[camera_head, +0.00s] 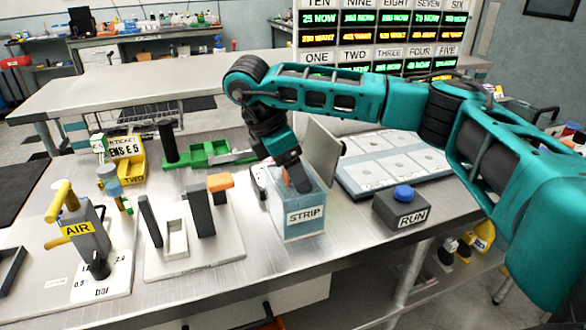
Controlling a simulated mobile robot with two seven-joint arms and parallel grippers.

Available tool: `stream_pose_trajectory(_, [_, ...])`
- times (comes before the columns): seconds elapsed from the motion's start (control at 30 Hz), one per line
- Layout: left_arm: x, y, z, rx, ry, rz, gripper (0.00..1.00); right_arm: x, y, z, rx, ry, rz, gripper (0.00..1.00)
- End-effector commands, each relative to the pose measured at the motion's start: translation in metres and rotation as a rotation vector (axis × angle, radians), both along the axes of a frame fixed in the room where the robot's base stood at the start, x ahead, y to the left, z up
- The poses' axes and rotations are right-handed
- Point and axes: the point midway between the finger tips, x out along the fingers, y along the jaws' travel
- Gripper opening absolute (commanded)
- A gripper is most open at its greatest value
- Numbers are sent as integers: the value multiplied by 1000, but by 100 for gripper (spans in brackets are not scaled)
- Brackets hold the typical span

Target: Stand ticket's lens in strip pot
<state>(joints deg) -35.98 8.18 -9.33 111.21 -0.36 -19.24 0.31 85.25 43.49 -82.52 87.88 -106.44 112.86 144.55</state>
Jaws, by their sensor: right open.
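The strip pot (297,215) is a clear, blue-tinted box with a STRIP label, right of the bench's middle. My right gripper (300,184) points down into its open top; its jaws are open, and the tips are partly hidden by the pot's rim and walls. I cannot make out a lens between the jaws or in the pot. The ticket (126,149) stands in a yellow holder at the left; it reads LENS E 5, with TWO on the holder. My left gripper is not in view.
A grey tilted panel (323,150) stands behind the pot. A pale tray of marked cells (395,160) and the RUN box (401,209) with a blue button lie right. Left are a stand with dark posts (200,250), the AIR unit (85,235) and a green fixture (208,153).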

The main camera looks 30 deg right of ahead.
Motion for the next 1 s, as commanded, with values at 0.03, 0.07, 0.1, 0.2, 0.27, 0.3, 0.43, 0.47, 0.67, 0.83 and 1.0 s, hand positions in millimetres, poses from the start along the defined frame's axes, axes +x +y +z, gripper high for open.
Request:
stream_pose_trajectory(0.03, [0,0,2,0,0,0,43,1,1,5,1,-2,1,68])
stream_pose_trajectory(0.07, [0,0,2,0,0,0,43,1,2,7,0,-3,1,68])
stream_pose_trajectory(0.1, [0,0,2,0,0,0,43,2,4,12,0,-3,1,68])
stream_pose_trajectory(0.2, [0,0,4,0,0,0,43,4,12,31,1,-5,3,68])
stream_pose_trajectory(0.27, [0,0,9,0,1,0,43,5,16,45,0,-6,2,68])
stream_pose_trajectory(0.3, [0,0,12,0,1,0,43,6,19,53,-2,-6,3,68])
stream_pose_trajectory(0.43, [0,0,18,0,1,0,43,8,29,78,-1,-6,1,68])
stream_pose_trajectory(0.47, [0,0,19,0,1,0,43,8,32,82,-1,-5,2,68])
stream_pose_trajectory(0.67, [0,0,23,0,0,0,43,11,42,106,-1,-3,1,68])
stream_pose_trajectory(0.83, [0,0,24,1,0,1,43,11,45,113,0,-1,0,68])
stream_pose_trajectory(1.0, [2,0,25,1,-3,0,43,11,45,113,0,0,1,68])
